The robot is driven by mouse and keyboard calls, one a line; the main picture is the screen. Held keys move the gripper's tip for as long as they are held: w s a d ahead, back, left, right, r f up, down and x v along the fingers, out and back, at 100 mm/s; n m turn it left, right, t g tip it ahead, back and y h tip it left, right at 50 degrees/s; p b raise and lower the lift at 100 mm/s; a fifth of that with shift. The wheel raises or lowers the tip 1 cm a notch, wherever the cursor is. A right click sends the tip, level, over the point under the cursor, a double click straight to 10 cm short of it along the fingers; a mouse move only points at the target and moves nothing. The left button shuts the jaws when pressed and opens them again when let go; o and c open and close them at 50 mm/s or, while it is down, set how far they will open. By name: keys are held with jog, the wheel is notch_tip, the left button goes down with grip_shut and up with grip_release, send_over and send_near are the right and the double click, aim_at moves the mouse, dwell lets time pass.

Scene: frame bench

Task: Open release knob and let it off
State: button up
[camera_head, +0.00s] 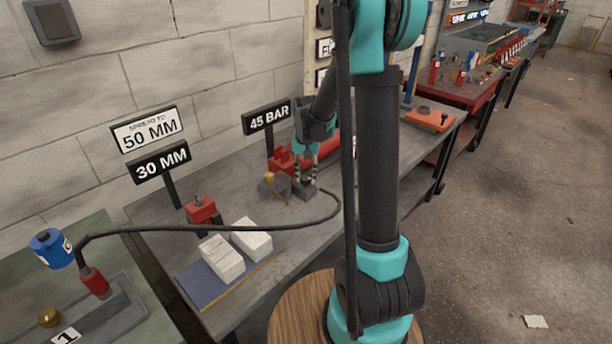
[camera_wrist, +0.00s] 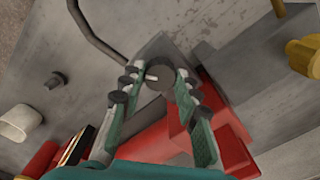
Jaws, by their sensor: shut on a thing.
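The release knob (camera_wrist: 159,78) is a dark round knob with a pale line on its top. It sits on a grey block by the red tool in the wrist view. My gripper (camera_wrist: 156,80) has its fingertips on both sides of the knob, shut on it. In the head view my gripper (camera_head: 306,174) points down at a grey block (camera_head: 304,192) on the bench, and the knob is hidden between the fingers. The red tool body (camera_head: 284,159) lies behind the gripper and also shows in the wrist view (camera_wrist: 222,130).
A brass fitting (camera_head: 269,178) stands left of the gripper. A black hose (camera_head: 200,228) crosses the bench. A red clamp-like tool (camera_head: 201,210), white blocks (camera_head: 222,258) and a "45 BAR" sign (camera_head: 268,117) stand nearby. The bench front edge (camera_head: 268,270) is partly clear.

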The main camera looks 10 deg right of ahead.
aim_at(306, 178)
jog(key=n, duration=0.4)
jog(key=shift+n, duration=2.3)
jog(key=o, duration=1.2)
jog(key=shift+c, duration=0.2)
jog(key=shift+r, duration=0.1)
notch_tip(306, 178, up, 12)
jog(key=shift+s, duration=0.15)
